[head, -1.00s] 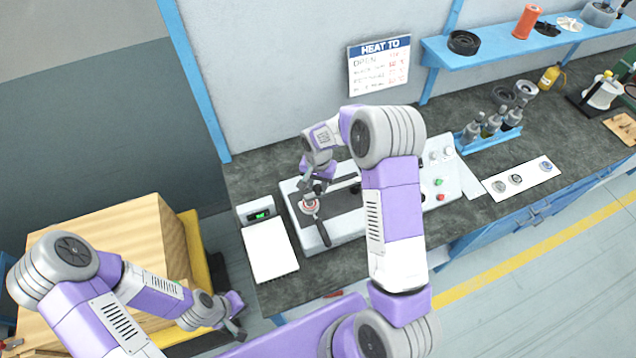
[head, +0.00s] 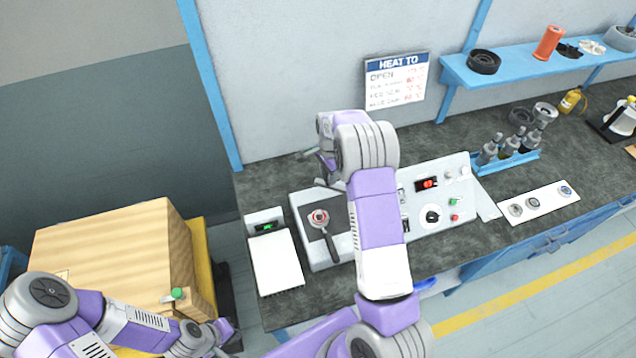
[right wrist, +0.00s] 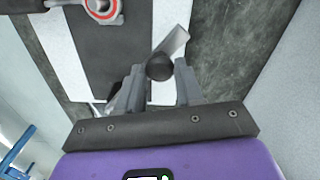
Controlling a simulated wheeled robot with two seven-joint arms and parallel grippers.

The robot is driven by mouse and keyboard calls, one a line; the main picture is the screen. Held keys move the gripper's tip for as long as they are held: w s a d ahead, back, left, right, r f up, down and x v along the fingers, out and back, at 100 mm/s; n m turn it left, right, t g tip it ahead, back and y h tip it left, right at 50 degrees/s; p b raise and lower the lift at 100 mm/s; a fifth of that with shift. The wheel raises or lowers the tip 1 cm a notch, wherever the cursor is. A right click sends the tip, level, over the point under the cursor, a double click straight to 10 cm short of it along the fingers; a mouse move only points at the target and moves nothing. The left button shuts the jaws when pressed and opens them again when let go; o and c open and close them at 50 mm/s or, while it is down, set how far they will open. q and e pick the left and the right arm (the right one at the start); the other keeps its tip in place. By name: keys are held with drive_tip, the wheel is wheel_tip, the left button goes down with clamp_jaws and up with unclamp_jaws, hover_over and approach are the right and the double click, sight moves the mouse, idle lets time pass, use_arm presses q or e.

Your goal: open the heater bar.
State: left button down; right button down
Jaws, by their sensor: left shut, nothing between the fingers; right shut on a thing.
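The induction heater (head: 320,257) stands on the bench, a light box with a dark top. My right gripper (right wrist: 158,75) is shut on the dark ball knob (right wrist: 159,67) of the heater bar; the metal bar (right wrist: 174,42) runs on beyond the knob. In the head view my right gripper (head: 320,162) is at the back of the heater, partly hidden by my arm, and the knob is hidden there. My left gripper (head: 226,330) is shut and empty, low by the crate.
A white-topped device (head: 274,263) stands left of the heater. The control panel (head: 440,200) is to its right. Bottles in a blue rack (head: 508,155) and a white strip with rings (head: 538,203) lie further right. A wooden crate (head: 110,255) is at left.

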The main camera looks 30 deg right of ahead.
drive_tip(key=w+d+m, duration=0.3)
drive_tip(key=d+m, duration=0.3)
drive_tip(key=shift+d, duration=0.25)
idle(0.5)
drive_tip(key=c, duration=0.7)
unclamp_jaws()
wheel_tip(320, 180, up, 8)
drive_tip(key=shift+f, duration=0.15)
